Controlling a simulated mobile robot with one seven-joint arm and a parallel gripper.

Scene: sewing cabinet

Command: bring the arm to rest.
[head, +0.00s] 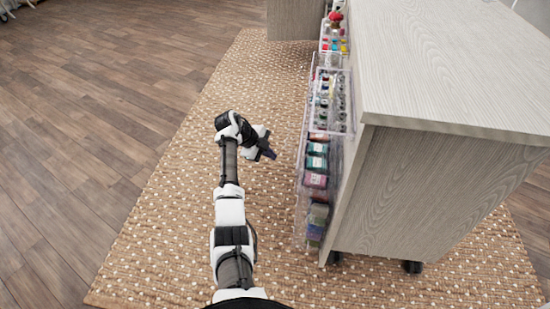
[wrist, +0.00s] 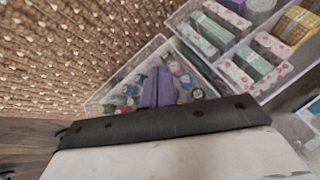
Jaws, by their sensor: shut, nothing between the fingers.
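My gripper (head: 269,154) is at the end of my arm, stretched forward over the rug in the head view. It hangs to the left of the cabinet's clear racks, with a visible gap between. In the wrist view its purple fingers (wrist: 157,88) are together with nothing between them. Behind the fingers in that view is a clear bin (wrist: 112,88) of small colourful items; whether they touch it cannot be told there.
The racks hold spools and folded fabrics (wrist: 262,65). A dotted woven rug (head: 160,225) and wooden floor (head: 90,110) lie open on the left.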

